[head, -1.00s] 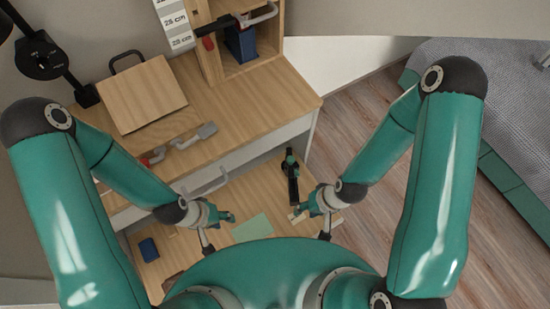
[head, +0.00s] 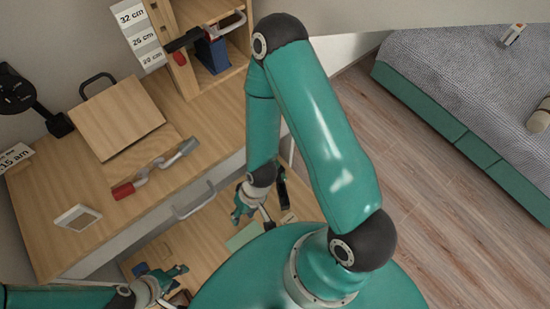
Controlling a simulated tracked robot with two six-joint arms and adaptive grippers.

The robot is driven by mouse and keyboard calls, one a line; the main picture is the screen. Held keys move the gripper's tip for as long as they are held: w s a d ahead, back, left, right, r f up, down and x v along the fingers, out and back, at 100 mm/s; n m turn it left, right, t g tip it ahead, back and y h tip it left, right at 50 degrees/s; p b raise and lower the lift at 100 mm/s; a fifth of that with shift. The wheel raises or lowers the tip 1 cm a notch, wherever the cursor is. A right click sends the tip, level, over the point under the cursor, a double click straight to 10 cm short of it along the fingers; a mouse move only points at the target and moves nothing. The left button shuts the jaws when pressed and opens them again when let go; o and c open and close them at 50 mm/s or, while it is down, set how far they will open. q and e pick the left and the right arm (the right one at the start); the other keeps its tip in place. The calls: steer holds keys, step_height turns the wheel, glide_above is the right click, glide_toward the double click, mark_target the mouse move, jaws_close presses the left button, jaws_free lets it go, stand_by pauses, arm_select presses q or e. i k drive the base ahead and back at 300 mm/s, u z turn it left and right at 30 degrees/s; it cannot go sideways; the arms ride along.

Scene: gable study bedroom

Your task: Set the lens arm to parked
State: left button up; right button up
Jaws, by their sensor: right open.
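The lens arm is most likely the black round head on a dark arm (head: 20,95) at the far left of the head view, at the back of the desk. A dark block (head: 58,124) at its lower end stands on the desk. I cannot tell its setting. My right gripper (head: 240,214) is open and empty, low over the open drawer in front of the desk. My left gripper (head: 181,280) is at the bottom left, also low by the drawer. Its fingers look apart and empty. Both grippers are well away from the lens arm.
The wooden desk (head: 60,185) holds a sloped board (head: 117,115), a red-ended grey handle (head: 155,170), a white frame (head: 77,217) and a small sign (head: 14,158). A wooden shelf (head: 180,65) stands at the back. Floor (head: 420,170) is clear between desk and bed (head: 470,90).

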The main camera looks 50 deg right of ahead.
mark_target(279, 178)
steer(key=z, duration=0.35)
steer(key=k, duration=1.3)
steer(key=u, duration=0.05)
steer(key=i, duration=1)
steer(key=z, duration=0.1)
